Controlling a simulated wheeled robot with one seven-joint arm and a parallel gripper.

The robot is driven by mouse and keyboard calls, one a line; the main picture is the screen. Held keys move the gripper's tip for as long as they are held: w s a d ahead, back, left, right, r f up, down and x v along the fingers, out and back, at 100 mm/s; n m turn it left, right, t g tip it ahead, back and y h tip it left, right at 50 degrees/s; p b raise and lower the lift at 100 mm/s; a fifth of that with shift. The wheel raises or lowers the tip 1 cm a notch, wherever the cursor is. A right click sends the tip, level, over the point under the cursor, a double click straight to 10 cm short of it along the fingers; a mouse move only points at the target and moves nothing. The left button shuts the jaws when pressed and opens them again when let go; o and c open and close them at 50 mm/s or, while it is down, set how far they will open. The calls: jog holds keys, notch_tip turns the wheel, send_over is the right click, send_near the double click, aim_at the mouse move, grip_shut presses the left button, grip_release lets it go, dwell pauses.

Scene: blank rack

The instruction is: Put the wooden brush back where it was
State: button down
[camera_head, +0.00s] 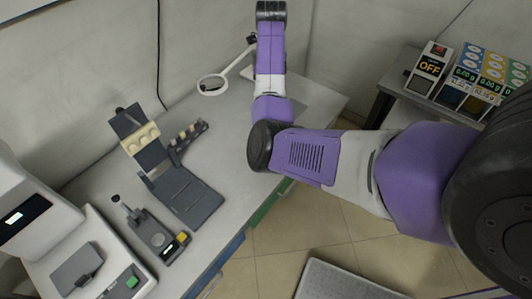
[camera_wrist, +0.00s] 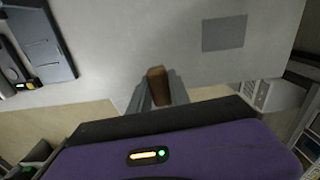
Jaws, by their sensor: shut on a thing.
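My gripper (camera_wrist: 157,92) shows in the wrist view, its two grey fingers shut on the wooden brush (camera_wrist: 157,75). Only a brown, blocky end of the brush shows between the fingertips; the rest is hidden by the fingers and my purple wrist. The brush appears over the front edge of the pale grey worktop (camera_wrist: 120,45). I cannot tell its height above the top. A darker grey rectangle (camera_wrist: 224,33) lies on the worktop, up and to the right of the brush, and looks empty. In the head view, I cannot make out the gripper or the brush.
In the head view, a dark grey rack (camera_head: 185,195) with cream pieces stands mid-worktop. A small dark device (camera_head: 158,238) and a white machine (camera_head: 35,215) are at lower left. A ring magnifier (camera_head: 212,85) is at the back. A side table right holds an OFF-marked box (camera_head: 430,67).

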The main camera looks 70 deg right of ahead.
jog(key=shift+s+a+m, duration=0.1)
jog(key=shift+a+m, duration=0.1)
jog(key=shift+m, duration=0.2)
jog(key=shift+f, duration=0.3)
notch_tip(320, 180, down, 15)
jog(key=b, duration=0.6)
jog(key=shift+r, duration=0.2)
jog(key=shift+f, duration=2.45)
jog(key=shift+f, duration=0.15)
jog(key=c, duration=1.2)
grip_release()
